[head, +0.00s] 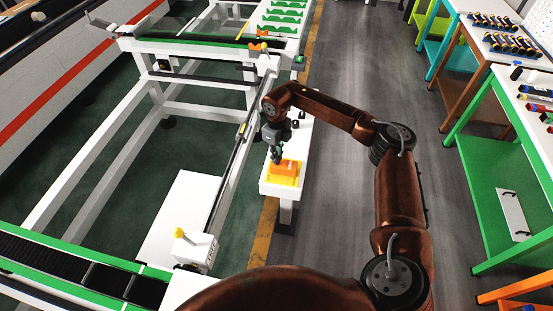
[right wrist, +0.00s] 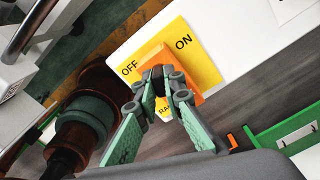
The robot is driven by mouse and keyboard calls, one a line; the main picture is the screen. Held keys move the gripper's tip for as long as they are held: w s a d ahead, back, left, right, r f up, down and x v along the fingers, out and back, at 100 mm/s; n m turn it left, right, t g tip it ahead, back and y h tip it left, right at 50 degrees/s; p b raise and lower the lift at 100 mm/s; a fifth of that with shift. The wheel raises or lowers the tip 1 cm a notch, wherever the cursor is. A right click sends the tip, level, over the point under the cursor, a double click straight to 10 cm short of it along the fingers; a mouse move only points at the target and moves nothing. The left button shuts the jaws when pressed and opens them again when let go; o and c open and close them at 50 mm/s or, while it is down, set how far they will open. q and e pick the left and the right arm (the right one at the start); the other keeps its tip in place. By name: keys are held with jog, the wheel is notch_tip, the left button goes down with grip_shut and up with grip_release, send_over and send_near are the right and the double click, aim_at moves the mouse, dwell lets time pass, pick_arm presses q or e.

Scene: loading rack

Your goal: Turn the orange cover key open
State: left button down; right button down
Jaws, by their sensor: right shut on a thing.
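The orange cover key (head: 284,168) sits on a yellow plate (head: 290,180) at the near end of a white stand. In the right wrist view the orange key (right wrist: 163,58) stands on the yellow plate (right wrist: 196,50), which is marked OFF and ON. My right gripper (head: 277,158) is over the key from above. In the right wrist view its green fingers (right wrist: 160,85) are closed on the key's middle and hide part of it and some lettering. My left gripper is in neither view.
The white stand (head: 268,187) is beside the white frame rail (head: 235,150). A box with a yellow knob (head: 180,233) stands to the lower left. The grey floor (head: 345,220) to the right is clear up to the green bench (head: 495,180).

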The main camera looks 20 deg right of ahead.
jog(key=shift+r+n+b, duration=0.1)
jog(key=shift+n+b, duration=0.8)
jog(key=shift+n, duration=1.4)
jog(key=c, duration=2)
grip_release()
jog(key=shift+r, duration=0.15)
notch_tip(320, 180, up, 12)
jog(key=shift+f, duration=0.2)
jog(key=shift+a, duration=0.1)
